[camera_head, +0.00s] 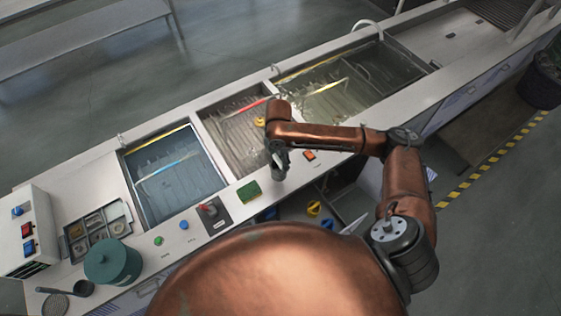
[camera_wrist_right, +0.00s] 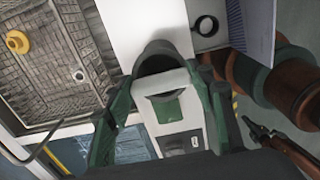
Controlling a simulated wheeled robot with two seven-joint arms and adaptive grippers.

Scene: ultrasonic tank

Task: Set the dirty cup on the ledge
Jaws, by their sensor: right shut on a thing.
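My right gripper (camera_head: 279,160) hangs over the pale front ledge (camera_head: 325,148) of the tank bench, just in front of the middle basin. In the right wrist view its two green fingers (camera_wrist_right: 165,88) are shut around a grey cup with a dark, open mouth (camera_wrist_right: 157,56). In the head view the cup (camera_head: 279,174) shows as a small grey shape below the gripper. It is at or just above the ledge; I cannot tell whether it touches. The fingers hide its sides. My left gripper is not in view.
A green pad (camera_head: 249,192) lies left of the cup, and an orange button (camera_head: 309,155) is to its right. The middle basin (camera_head: 222,128) holds a yellow ring (camera_head: 260,121). A green pot (camera_head: 112,262) and a parts tray (camera_head: 98,230) stand at the left.

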